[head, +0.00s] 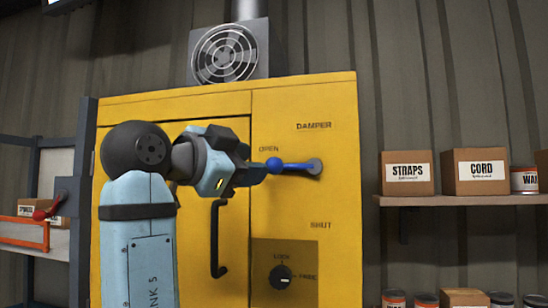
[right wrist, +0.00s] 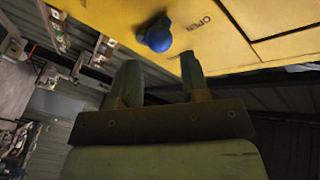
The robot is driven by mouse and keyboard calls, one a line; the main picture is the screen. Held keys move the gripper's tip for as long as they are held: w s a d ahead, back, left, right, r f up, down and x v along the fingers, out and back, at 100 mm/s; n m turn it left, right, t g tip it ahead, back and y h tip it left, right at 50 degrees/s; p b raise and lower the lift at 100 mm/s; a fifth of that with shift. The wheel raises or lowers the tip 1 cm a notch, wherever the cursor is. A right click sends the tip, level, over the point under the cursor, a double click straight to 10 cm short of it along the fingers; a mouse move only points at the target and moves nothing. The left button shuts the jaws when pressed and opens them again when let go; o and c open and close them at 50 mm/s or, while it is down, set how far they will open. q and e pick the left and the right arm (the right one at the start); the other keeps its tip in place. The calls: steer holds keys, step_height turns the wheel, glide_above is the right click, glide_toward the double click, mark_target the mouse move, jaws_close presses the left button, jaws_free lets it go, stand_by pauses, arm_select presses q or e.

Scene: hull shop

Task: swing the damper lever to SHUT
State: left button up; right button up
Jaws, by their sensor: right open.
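The damper lever (head: 294,167) is blue with a round knob and sits on the right part of the yellow cabinet (head: 340,200). It points left from its grey pivot, just below the OPEN label (head: 268,149). The SHUT label (head: 320,225) is lower on the panel. My right gripper (head: 258,173) is just left of the knob. In the right wrist view the two fingers (right wrist: 160,82) are apart with nothing between them, and the blue knob (right wrist: 155,36) shows beyond the tips. Contact with the knob cannot be told. My left gripper is not in view.
A black door handle (head: 215,240) stands out below my right wrist. A dark LOCK dial (head: 281,277) is low on the panel. A fan unit (head: 227,53) sits on top. At right, a shelf (head: 450,200) holds STRAPS and CORD boxes. An orange rack (head: 25,235) is at left.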

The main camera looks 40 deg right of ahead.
mark_target(274, 166)
steer(key=shift+p+x, duration=0.85)
steer(key=shift+x, duration=2.5)
